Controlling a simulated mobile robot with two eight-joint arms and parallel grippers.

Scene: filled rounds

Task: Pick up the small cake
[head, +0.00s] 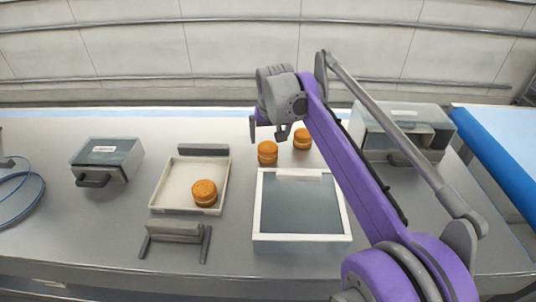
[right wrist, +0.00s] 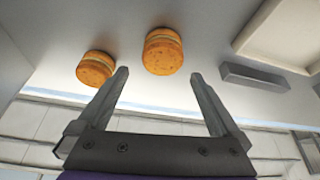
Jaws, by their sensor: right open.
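Three small round orange-brown cakes with a pale filling band are in the head view. One cake (head: 204,193) sits in the shallow cream tray (head: 167,195). A second cake (head: 267,152) and a third cake (head: 302,138) stand on the grey table behind the dark-topped white frame. My right gripper (head: 283,134) is open and empty above the table near these two. In the right wrist view, the second cake (right wrist: 163,51) lies beyond the fingertips, lined up with the gap between them (right wrist: 160,75). The third cake (right wrist: 95,67) is outside the left finger. My left gripper is not in view.
The white-framed panel (head: 300,237) lies in front of the two cakes. A grey bar (head: 203,149) sits behind the tray and a handled grey block (head: 175,231) in front. A lidded box (head: 108,157) stands left, a larger case (head: 424,140) right behind my arm.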

